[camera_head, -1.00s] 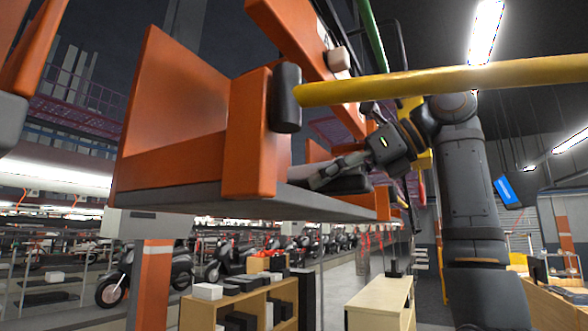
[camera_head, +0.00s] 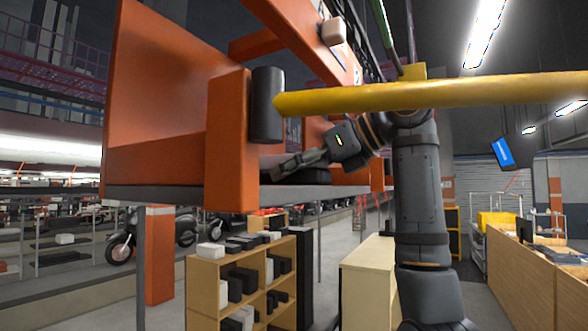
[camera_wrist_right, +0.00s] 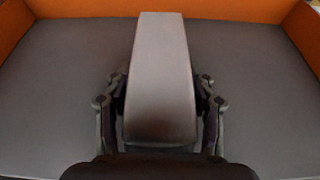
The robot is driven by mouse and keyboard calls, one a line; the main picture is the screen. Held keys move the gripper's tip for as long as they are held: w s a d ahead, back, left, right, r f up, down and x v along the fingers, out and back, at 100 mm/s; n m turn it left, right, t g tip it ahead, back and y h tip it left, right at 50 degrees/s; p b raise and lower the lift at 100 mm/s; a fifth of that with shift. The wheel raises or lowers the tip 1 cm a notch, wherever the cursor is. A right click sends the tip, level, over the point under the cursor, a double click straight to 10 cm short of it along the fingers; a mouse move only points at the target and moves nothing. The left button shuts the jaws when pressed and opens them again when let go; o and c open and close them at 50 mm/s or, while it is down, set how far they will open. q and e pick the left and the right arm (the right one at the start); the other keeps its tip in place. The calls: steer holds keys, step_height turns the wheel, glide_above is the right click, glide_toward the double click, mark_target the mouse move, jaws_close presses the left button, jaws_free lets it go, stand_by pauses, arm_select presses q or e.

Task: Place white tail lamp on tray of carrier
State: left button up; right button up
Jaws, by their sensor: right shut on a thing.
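The white tail lamp shows in the right wrist view as a long pale grey-white block (camera_wrist_right: 160,75), wider toward the near end. My right gripper (camera_wrist_right: 160,112) is shut on it, with a finger on each side. Beneath is the carrier's grey tray floor (camera_wrist_right: 60,95); I cannot tell whether the lamp touches it. In the head view the orange carrier (camera_head: 228,140) fills the left half, with the tray's grey edge (camera_head: 160,192) along its bottom. My right gripper (camera_head: 300,162) reaches inside, low over the tray, and the lamp is hard to make out there. My left gripper is out of view.
A yellow bar (camera_head: 430,94) crosses in front of my right arm, ending near a black roller (camera_head: 267,105) on the carrier's post. Orange walls (camera_wrist_right: 80,10) bound the tray. Below stand a wooden shelf (camera_head: 205,285) with boxes and a pale cabinet (camera_head: 366,285).

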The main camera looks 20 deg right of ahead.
mark_target(323, 157)
steer(key=shift+f, duration=0.1)
steer(key=o, duration=0.9)
steer(key=shift+f, duration=0.1)
steer(key=o, duration=0.5)
steer(key=shift+a, duration=0.2)
steer(key=shift+c, duration=0.2)
steer(key=shift+d, duration=0.1)
steer(key=shift+r, duration=0.2)
steer(key=shift+f+b+v, duration=0.2)
steer(key=shift+b+v, duration=0.8)
steer(key=b+v, duration=0.4)
steer(key=v, duration=0.5)
steer(key=shift+s+d, duration=0.15)
steer(key=shift+s, duration=0.05)
steer(key=shift+s+d+r+b, duration=0.1)
steer(key=shift+s+r+b, duration=0.05)
steer(key=shift+r+b, duration=0.2)
